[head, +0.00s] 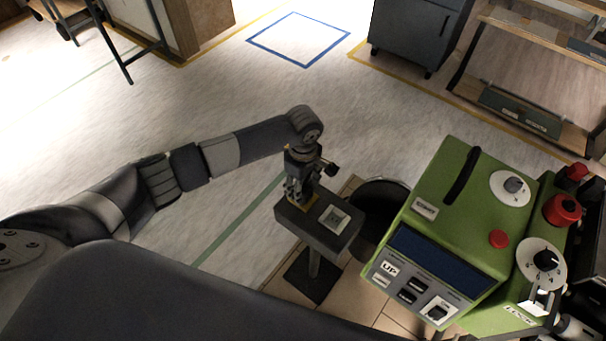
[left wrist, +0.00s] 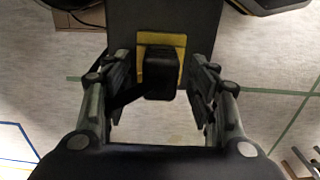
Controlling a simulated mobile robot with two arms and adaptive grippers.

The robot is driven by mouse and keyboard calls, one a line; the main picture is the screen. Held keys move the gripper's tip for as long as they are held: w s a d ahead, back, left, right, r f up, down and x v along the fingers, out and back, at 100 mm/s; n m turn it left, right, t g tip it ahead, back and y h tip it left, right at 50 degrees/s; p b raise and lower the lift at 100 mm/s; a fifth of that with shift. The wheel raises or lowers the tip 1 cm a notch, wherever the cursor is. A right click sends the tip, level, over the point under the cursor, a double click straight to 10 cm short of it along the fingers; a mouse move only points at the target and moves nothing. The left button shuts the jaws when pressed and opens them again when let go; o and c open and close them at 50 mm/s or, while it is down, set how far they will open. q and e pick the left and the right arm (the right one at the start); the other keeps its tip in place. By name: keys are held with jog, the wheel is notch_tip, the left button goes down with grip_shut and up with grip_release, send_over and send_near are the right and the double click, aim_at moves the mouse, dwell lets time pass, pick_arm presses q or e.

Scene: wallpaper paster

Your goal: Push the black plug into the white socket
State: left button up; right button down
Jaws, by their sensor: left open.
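The black plug (left wrist: 160,75) stands on a yellow square patch (left wrist: 178,42) in the left wrist view, between the two fingers with a gap on each side. My left gripper (left wrist: 158,98) is open around it and not touching it. In the head view my left gripper (head: 299,196) points down over the left part of a small dark stand (head: 302,224), and it mostly hides the plug there. The white socket (head: 335,219) lies on the same stand, just right of the gripper. The socket does not show in the left wrist view. My right gripper is not in view.
A green machine (head: 455,215) with knobs and a display stands close to the right of the stand. A black round bin (head: 385,200) is between them. A grey cabinet (head: 415,35) stands at the back.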

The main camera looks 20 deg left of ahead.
pick_arm(q)
jog(key=shift+f, duration=0.35)
jog(key=c, duration=1.3)
jog(key=shift+o, duration=0.2)
jog(key=shift+r+p, duration=0.75)
jog(key=shift+r, duration=0.8)
